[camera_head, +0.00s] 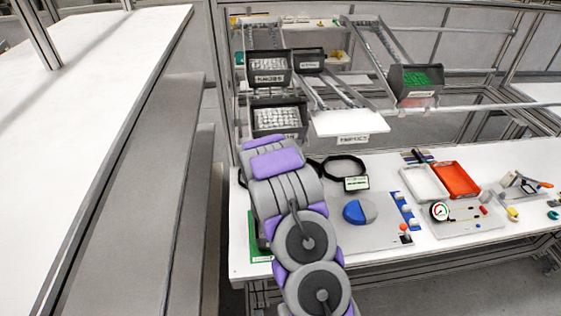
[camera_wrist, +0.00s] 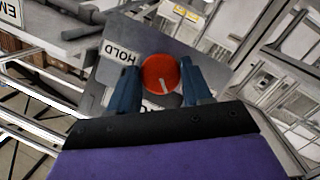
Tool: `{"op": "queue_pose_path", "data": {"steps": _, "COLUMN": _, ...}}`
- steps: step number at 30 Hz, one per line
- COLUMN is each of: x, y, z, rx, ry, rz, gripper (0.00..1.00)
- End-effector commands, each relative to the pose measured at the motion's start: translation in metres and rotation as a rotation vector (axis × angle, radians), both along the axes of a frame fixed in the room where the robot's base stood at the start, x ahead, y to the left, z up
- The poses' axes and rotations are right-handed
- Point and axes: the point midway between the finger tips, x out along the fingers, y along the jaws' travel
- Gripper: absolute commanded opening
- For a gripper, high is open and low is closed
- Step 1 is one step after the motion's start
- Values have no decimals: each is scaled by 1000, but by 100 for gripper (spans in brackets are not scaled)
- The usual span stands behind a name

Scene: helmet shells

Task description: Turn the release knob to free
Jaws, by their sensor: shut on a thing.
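The release knob (camera_wrist: 160,74) is a round red knob with a white pointer line, seen in the wrist view on a grey plate (camera_wrist: 188,52). The plate carries the word HOLD to the left of the knob; other lettering below it is mostly covered by my gripper. The white line points down toward my gripper and slightly right. My gripper (camera_wrist: 162,84) has its two blue fingers on either side of the knob and is shut on it. In the head view my arm hides the gripper and the knob.
Racks with dark bins (camera_head: 268,68) stand behind. A long white table (camera_head: 95,90) is at left.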

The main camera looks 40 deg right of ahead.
Motion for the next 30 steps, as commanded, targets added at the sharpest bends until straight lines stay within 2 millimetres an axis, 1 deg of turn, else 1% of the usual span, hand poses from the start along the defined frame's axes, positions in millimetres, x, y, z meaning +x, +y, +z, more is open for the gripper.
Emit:
{"op": "queue_pose_path", "data": {"steps": 1, "x": -1, "y": 1, "z": -4, "rx": 5, "ry": 8, "rz": 2, "gripper": 18}}
{"op": "queue_pose_path", "data": {"steps": 3, "x": -1, "y": 1, "z": -4, "rx": 5, "ry": 8, "rz": 2, "gripper": 18}}
{"op": "queue_pose_path", "data": {"steps": 4, "x": -1, "y": 1, "z": -4, "rx": 5, "ry": 8, "rz": 2, "gripper": 52}}
{"op": "queue_pose_path", "data": {"steps": 11, "x": -2, "y": 1, "z": -2, "rx": 3, "ry": 3, "rz": 2, "gripper": 74}}
{"op": "queue_pose_path", "data": {"steps": 18, "x": -2, "y": 1, "z": 0, "rx": 1, "ry": 1, "rz": 1, "gripper": 74}}
{"op": "queue_pose_path", "data": {"steps": 22, "x": -6, "y": 5, "z": 0, "rx": 2, "ry": 2, "rz": 1, "gripper": 74}}
{"op": "queue_pose_path", "data": {"steps": 26, "x": -17, "y": 17, "z": 3, "rx": 0, "ry": -2, "rz": 3, "gripper": 74}}
{"op": "queue_pose_path", "data": {"steps": 30, "x": -35, "y": 33, "z": 5, "rx": 2, "ry": 1, "rz": 3, "gripper": 74}}
